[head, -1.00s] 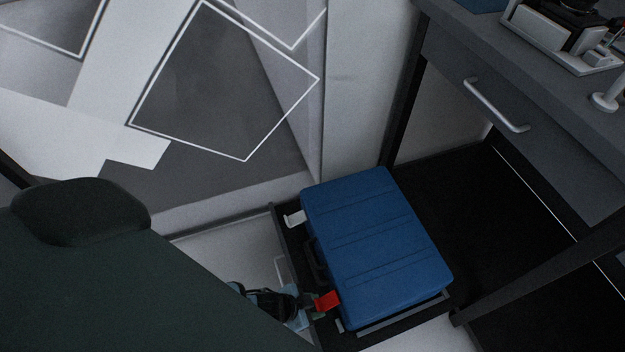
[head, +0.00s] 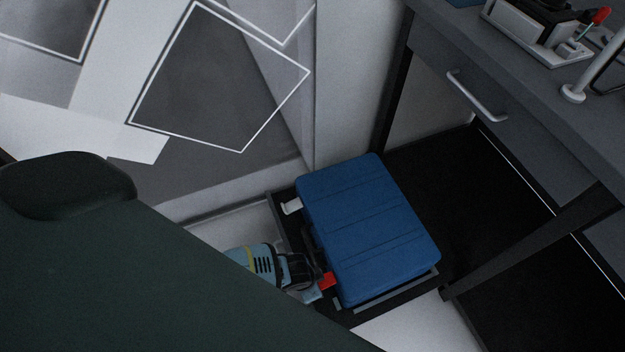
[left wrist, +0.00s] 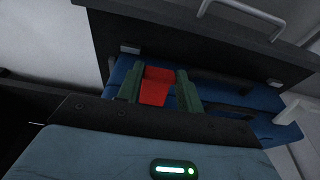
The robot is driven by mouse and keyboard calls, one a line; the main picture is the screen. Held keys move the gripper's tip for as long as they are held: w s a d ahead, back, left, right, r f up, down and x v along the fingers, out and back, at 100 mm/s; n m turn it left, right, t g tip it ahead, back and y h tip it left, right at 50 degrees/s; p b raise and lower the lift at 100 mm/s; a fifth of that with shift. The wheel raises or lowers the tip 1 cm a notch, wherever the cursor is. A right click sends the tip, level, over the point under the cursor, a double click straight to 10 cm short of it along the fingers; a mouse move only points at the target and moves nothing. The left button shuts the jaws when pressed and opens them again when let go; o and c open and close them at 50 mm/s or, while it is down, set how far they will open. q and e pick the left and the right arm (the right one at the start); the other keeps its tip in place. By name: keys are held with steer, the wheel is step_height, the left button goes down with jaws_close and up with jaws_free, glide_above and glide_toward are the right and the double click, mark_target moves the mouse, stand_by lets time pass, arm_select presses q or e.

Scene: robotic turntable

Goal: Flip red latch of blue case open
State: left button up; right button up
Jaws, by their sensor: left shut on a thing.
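The blue case (head: 370,225) lies on a dark tray or shelf low down beside the desk. Its red latch (head: 328,281) is on the near left edge, and a white latch (head: 292,206) is at the far end of that same side. My left gripper (head: 319,288) is at the red latch, partly hidden behind its own wrist. In the left wrist view the green fingers (left wrist: 159,92) stand on both sides of the red latch (left wrist: 155,86) and are shut on it. The case's dark handle (left wrist: 222,82) shows to the right there. My right gripper is out of view.
A grey desk (head: 530,110) with a drawer handle (head: 477,96) stands above and right of the case. A slanting dark desk leg (head: 530,245) is to its right. The tray's rim (head: 398,289) runs close along the case.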

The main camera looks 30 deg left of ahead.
arm_select(q)
steer(key=o, duration=1)
steer(key=p+v, duration=0.4)
steer(key=v, duration=0.3)
steer(key=shift+s+r, duration=0.1)
steer(key=shift+r, duration=0.3)
